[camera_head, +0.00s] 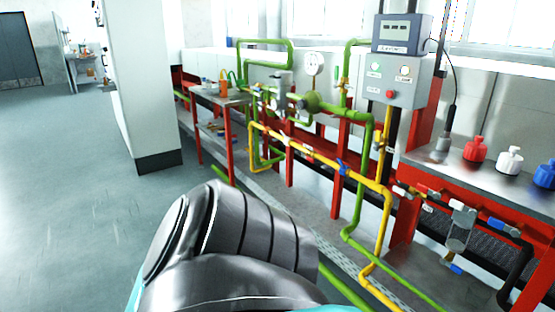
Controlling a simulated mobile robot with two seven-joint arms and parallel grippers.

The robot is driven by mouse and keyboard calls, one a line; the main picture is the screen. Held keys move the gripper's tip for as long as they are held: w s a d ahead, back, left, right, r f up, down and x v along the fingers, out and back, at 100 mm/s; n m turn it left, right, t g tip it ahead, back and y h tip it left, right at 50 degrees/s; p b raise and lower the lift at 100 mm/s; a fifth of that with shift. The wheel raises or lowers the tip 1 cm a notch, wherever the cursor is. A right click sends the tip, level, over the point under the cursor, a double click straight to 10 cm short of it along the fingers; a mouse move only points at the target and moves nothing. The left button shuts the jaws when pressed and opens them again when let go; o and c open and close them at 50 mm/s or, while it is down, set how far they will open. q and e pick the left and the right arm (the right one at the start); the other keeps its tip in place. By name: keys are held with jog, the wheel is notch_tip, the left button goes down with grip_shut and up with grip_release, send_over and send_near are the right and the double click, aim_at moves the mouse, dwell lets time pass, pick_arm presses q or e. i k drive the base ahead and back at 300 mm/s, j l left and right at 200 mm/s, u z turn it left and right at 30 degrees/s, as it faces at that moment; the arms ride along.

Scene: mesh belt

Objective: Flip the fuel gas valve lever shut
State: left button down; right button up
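A yellow pipe (362,179) runs slanting along the front of a pipe rack. A small blue lever (341,168) sits on it. Further left on the same pipe is a small red part (308,154), too small to make out clearly. At the right is another valve group with a red handle (426,190) and a blue handle (503,225). I cannot read any label that tells which lever is the fuel gas one. Neither gripper shows; only a grey and black link of my own arm fills the lower middle, left of the pipes.
Green pipes (352,222) run beside the yellow one, down to the floor. A grey control box (392,80) with a red button stands above. Red, white and blue bottles stand on a metal shelf (440,163). A white column (140,80) stands left; the floor (70,180) there is clear.

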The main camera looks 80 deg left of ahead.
aim_at(312, 161)
jog(key=u, duration=1.5)
jog(key=i+j+u, duration=0.25)
jog(key=u, duration=0.15)
jog(key=i+j+u, duration=0.15)
jog(key=i+u, duration=0.25)
jog(key=i+j, duration=0.15)
jog(key=i, duration=0.35)
